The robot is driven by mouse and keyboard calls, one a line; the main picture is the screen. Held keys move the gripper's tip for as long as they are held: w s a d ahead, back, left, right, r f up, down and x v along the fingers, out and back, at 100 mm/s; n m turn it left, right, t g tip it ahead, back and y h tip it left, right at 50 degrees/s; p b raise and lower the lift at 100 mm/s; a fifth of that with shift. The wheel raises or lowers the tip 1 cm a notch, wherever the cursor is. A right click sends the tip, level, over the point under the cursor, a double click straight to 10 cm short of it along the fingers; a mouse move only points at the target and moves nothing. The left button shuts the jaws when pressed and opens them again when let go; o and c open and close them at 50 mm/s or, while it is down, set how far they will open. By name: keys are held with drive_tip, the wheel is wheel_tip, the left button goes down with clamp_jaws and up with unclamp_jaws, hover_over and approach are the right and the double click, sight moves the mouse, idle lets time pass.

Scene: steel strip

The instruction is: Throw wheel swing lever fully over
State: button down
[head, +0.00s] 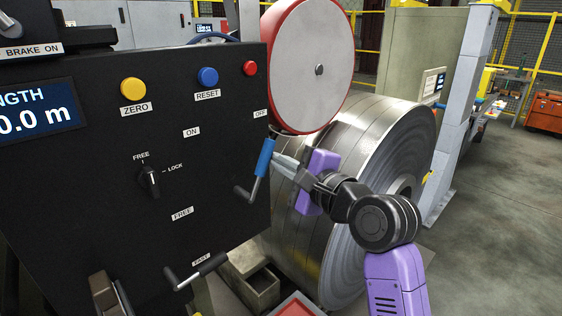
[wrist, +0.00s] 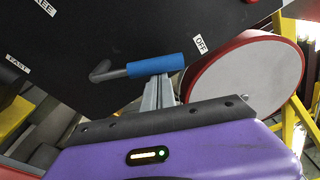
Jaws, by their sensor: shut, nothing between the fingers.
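A lever with a blue grip (head: 264,158) and a grey crank arm stands out from the black panel. No label names it; its grip points up toward the OFF label (head: 261,113), with the ON label (head: 191,132) to its upper left. My gripper (head: 277,160) is shut and empty, just right of the blue grip. In the wrist view the fingertips (wrist: 161,84) meet the outline of the blue grip (wrist: 156,65); I cannot tell if they touch. The red-rimmed wheel (head: 308,65) is up beside the large steel coil (head: 330,135).
The black panel (head: 95,205) also carries yellow, blue and red buttons, a FREE/LOCK knob (head: 150,180) and a lower black-gripped lever (head: 203,268). The coil lies close behind my gripper. Open floor (head: 490,210) is at the right.

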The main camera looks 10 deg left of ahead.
sight(265, 160)
drive_tip(key=s+n, duration=0.1)
drive_tip(key=s+a+r+n, duration=0.1)
drive_tip(key=n, duration=0.1)
drive_tip(key=s+a+n, duration=0.1)
drive_tip(key=shift+a+r+n+t, duration=0.15)
drive_tip(key=shift+r+n+t, duration=0.15)
drive_tip(key=shift+r, duration=0.05)
drive_tip(key=shift+s+a+f+n+y, duration=0.1)
drive_tip(key=shift+s+a+n+y, duration=0.05)
drive_tip(key=shift+s+a+n, duration=0.6)
drive_tip(key=shift+s+a+r+n+y, duration=0.1)
drive_tip(key=shift+s+a+n, duration=0.25)
drive_tip(key=shift+s+n, duration=0.45)
drive_tip(key=shift+s+a+f+n+y, duration=0.15)
drive_tip(key=shift+s+a+n, duration=0.35)
drive_tip(key=shift+n, duration=0.55)
drive_tip(key=shift+a, duration=0.15)
